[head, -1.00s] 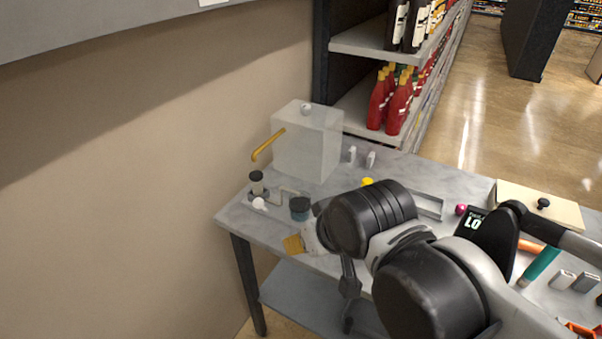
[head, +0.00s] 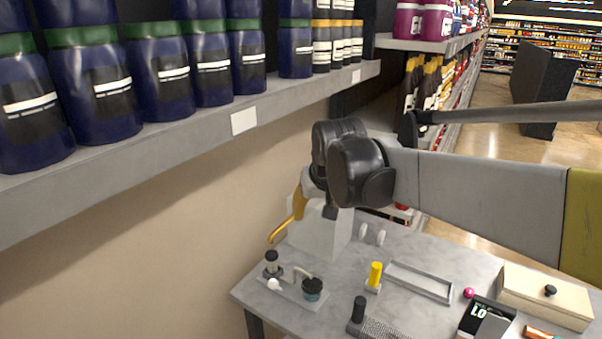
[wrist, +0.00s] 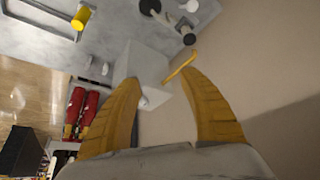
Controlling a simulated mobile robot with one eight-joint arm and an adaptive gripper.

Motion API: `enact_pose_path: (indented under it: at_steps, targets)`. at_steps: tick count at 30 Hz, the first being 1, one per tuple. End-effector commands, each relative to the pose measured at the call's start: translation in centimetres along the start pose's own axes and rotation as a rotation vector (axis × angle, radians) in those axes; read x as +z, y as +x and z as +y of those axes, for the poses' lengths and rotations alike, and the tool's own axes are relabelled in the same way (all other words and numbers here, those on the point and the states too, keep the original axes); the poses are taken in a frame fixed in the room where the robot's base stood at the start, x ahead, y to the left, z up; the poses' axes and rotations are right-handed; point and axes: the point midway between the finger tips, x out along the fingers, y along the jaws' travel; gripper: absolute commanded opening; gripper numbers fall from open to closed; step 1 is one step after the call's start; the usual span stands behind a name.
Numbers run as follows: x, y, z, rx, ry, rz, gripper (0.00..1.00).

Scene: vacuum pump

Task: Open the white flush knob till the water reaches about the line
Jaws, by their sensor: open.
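The pale box-shaped tank (head: 318,238) stands at the back left of the table, with an orange spout (head: 281,231) on its left side. My gripper (head: 300,205) is above the tank and hides its top in the head view. In the wrist view my gripper (wrist: 160,78) is open and empty, its yellow fingers spread with the tank (wrist: 148,62) beyond them. Another white ball (head: 274,284) sits on the small pump base (head: 303,295) in front. I cannot make out water or a line.
The pump base carries a black-capped post (head: 272,262) and a dark jar (head: 312,289). A shelf of blue jars (head: 160,65) overhangs at upper left.

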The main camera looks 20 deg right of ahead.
Motion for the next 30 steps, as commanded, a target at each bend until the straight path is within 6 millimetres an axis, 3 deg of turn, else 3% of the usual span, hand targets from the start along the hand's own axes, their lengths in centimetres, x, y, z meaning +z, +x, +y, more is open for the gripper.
enact_pose_path:
  at_steps: [1, 3, 6, 10, 17, 23, 30]
  targets:
    - [-3.2, -0.3, 0.8, 0.009, 0.016, -0.013, 0.5]
    - [-6.5, 0.7, 2.0, 0.019, 0.035, -0.031, 0.5]
    - [-10.6, 2.6, 3.8, 0.033, 0.064, -0.058, 0.5]
    - [-14.2, 5.3, 6.0, 0.047, 0.094, -0.086, 0.5]
    - [-16.0, 8.1, 7.7, 0.058, 0.116, -0.109, 0.5]
    - [-15.8, 10.3, 7.9, 0.059, 0.118, -0.11, 0.5]
    - [-15.3, 15.1, 8.2, 0.058, 0.117, -0.11, 0.5]
